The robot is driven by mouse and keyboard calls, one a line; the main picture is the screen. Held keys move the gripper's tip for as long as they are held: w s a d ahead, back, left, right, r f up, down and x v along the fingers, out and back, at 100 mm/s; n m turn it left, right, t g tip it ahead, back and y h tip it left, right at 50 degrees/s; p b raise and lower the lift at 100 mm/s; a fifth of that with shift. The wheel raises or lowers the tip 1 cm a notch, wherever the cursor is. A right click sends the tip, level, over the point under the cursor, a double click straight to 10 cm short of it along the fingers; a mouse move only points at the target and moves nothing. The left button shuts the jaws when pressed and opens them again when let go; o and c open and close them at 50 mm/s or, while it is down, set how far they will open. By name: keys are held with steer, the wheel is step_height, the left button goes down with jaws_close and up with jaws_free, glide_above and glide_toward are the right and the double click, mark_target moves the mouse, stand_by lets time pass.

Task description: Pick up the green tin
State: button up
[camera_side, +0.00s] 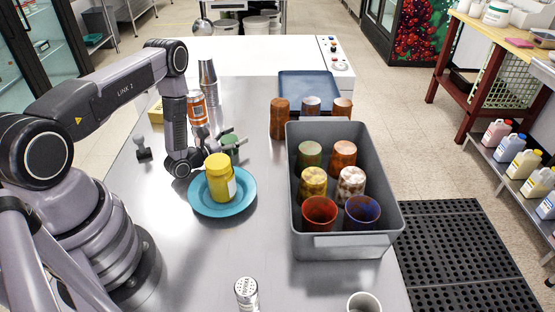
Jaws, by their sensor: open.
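A small green tin (229,140) stands on the steel counter, behind the blue plate. My gripper (232,138) is low over the counter and points to the right. Its fingers are open, with the tin appearing between them and partly hidden by them. I cannot tell whether either finger touches the tin.
A yellow jar (220,178) stands on the blue plate (242,203) just in front of my gripper. A grey bin (345,243) of several cups is to the right. An orange can (197,107) and steel cups (208,78) stand behind. The counter's front middle is mostly clear.

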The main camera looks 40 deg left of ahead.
steer(key=c, duration=1.1)
steer(key=shift+r, duration=0.15)
